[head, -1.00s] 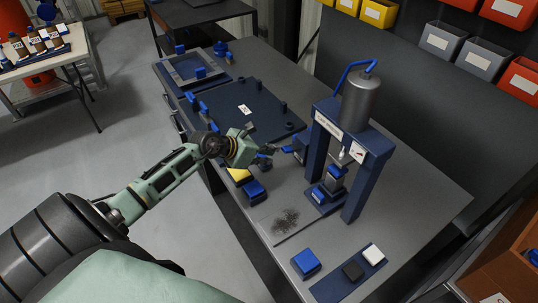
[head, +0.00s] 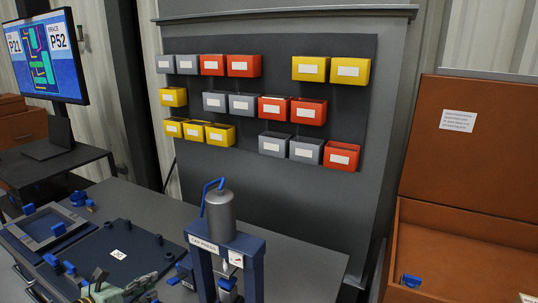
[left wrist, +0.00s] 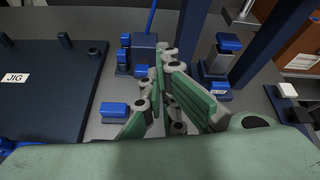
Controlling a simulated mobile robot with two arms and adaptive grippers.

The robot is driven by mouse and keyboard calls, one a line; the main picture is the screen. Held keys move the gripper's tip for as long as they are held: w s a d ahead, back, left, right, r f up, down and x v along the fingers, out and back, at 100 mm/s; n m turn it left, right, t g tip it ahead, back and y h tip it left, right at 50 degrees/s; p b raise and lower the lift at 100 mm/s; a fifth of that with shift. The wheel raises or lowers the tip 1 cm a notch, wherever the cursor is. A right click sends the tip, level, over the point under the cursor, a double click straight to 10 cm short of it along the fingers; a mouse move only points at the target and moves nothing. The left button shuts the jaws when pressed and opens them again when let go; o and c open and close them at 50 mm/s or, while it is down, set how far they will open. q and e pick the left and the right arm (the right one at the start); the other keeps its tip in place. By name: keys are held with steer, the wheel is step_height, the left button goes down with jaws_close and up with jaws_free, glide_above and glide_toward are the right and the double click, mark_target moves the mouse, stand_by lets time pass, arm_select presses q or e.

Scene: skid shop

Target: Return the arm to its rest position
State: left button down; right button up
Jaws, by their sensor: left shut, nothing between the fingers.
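My left gripper (head: 140,284) shows at the bottom left of the head view, at the near edge of the dark jig plate (head: 120,254). In the left wrist view its green fingers (left wrist: 166,62) are together, with nothing between them. A blue block (left wrist: 118,111) lies on the bench left of the fingers, apart from them. A dark blue fixture (left wrist: 145,45) with a lever stands just beyond the fingertips; I cannot tell whether they touch. Most of my left arm is below the head view. My right gripper is not in view.
The cap press (head: 203,246) with its grey cylinder stands right of my gripper. A frame tray (head: 45,230) with blue parts lies at the left. Bins (head: 275,108) hang on the back panel. A brown cabinet (head: 470,240) stands at the right. The bench right of the press looks clear.

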arm_select(q)
steer(key=s+d+r+n+t+y, duration=0.1)
steer(key=d+r+n+t, duration=0.5)
steer(key=r+n, duration=0.3)
steer(key=s+a+f+n+g+y, duration=0.1)
steer(key=s+f+n+g+y, duration=0.4)
steer(key=s+n, duration=0.5)
steer(key=s+a+f+n+g+y, duration=0.15)
steer(key=s+f+n+y, duration=0.3)
steer(key=f+n, duration=0.65)
steer(key=s+d+f+n+g+h, duration=0.1)
steer(key=s+d+n+g+h, duration=0.2)
steer(key=s+d, duration=0.45)
steer(key=s+d+f+n+g+h, duration=0.15)
steer(key=s+d+n+g, duration=0.3)
steer(key=s, duration=0.55)
step_height(320, 180, down, 27)
steer(key=s+g+b, duration=0.1)
steer(key=g+b, duration=0.1)
steer(key=s+a+f+m, duration=0.1)
steer(key=s+a+f, duration=0.2)
steer(key=s+f, duration=1.4)
steer(key=shift+s+a+f+g+b, duration=0.2)
steer(key=shift+f+g+b, duration=0.25)
steer(key=shift+f, duration=0.25)
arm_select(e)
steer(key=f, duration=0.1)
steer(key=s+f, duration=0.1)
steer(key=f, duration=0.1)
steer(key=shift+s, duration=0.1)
